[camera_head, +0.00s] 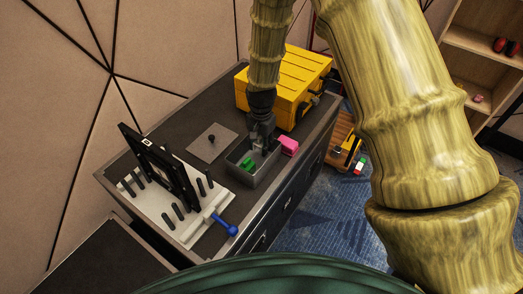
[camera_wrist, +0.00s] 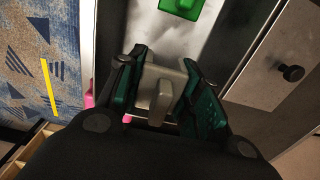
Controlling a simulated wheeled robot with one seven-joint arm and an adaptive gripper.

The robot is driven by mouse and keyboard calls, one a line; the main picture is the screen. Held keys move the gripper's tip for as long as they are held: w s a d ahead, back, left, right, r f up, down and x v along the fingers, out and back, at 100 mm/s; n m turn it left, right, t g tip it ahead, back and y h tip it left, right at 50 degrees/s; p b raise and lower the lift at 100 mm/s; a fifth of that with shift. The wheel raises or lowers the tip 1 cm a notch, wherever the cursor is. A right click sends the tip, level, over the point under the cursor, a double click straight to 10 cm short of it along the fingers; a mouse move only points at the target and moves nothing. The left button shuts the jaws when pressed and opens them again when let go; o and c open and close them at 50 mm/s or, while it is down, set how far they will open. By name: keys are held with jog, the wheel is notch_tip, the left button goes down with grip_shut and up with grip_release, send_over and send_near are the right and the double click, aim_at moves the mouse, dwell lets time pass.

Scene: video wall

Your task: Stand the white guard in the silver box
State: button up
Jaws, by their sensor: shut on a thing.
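The silver box (camera_head: 262,179) is an open tray on the dark cabinet top, near its right edge. A green piece (camera_head: 247,163) lies inside it, and it also shows at the top of the wrist view (camera_wrist: 182,6). My gripper (camera_head: 260,142) points down over the box. In the wrist view my gripper (camera_wrist: 163,92) is shut on the pale white guard (camera_wrist: 160,75), which sits between its two dark green fingers. The guard's lower end is hard to make out, and I cannot tell whether it touches the box floor.
A yellow toolbox (camera_head: 285,85) stands behind the box. A pink block (camera_head: 289,145) is close on its right. A grey lid with a black knob (camera_head: 211,140) lies to its left. A white rack with black pegs (camera_head: 152,205), a black frame (camera_head: 160,165) and a blue-handled tool (camera_head: 222,223) are in front.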

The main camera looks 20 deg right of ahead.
aim_at(261, 157)
jog(key=shift+f+p, duration=0.35)
jog(key=shift+f, duration=1.6)
jog(key=shift+f, duration=0.1)
jog(key=o, duration=0.9)
jog(key=shift+r+b, duration=1.1)
jog(key=shift+r, duration=5.05)
